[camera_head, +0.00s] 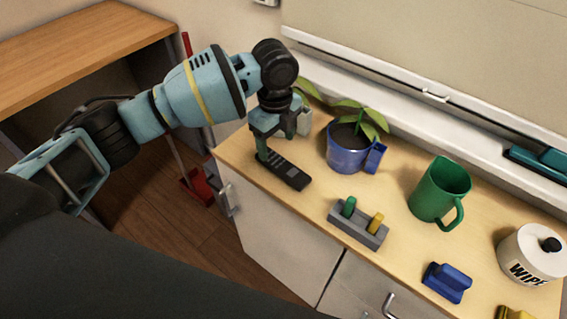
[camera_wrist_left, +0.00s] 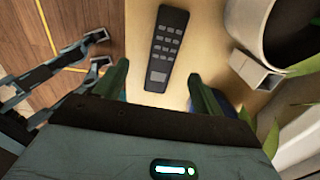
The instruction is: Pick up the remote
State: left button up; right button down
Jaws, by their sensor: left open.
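The remote (camera_head: 284,171) is a dark, slim handset with rows of buttons. It lies flat on the left end of the wooden counter in the head view. In the left wrist view the remote (camera_wrist_left: 166,48) lies lengthwise, its near end close to the gap between the fingers. My left gripper (camera_head: 268,146) is over the counter's left end, beside the far-left end of the remote, pointing down. In the left wrist view my left gripper (camera_wrist_left: 158,82) has its green fingers apart, with nothing held. My right gripper is not in view.
A blue pot with a plant (camera_head: 349,152) stands right of the gripper, close to it. A grey holder with green and yellow pegs (camera_head: 358,226), a green pitcher (camera_head: 436,190), a blue block (camera_head: 446,282) and a wipes tub (camera_head: 530,255) stand farther right. The counter's front edge is near the remote.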

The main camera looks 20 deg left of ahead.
aim_at(282, 165)
pick_arm(q)
jog(key=shift+s+f, duration=0.1)
jog(key=shift+f, duration=1.15)
jog(key=shift+d+f, duration=0.15)
jog(key=shift+f, duration=0.05)
jog(key=f, duration=0.2)
jog(key=d+f, duration=0.1)
jog(key=f, duration=0.1)
jog(key=shift+w+f, duration=0.2)
jog(key=shift+f, duration=0.15)
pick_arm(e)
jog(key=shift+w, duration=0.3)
pick_arm(q)
jog(key=c, duration=1.1)
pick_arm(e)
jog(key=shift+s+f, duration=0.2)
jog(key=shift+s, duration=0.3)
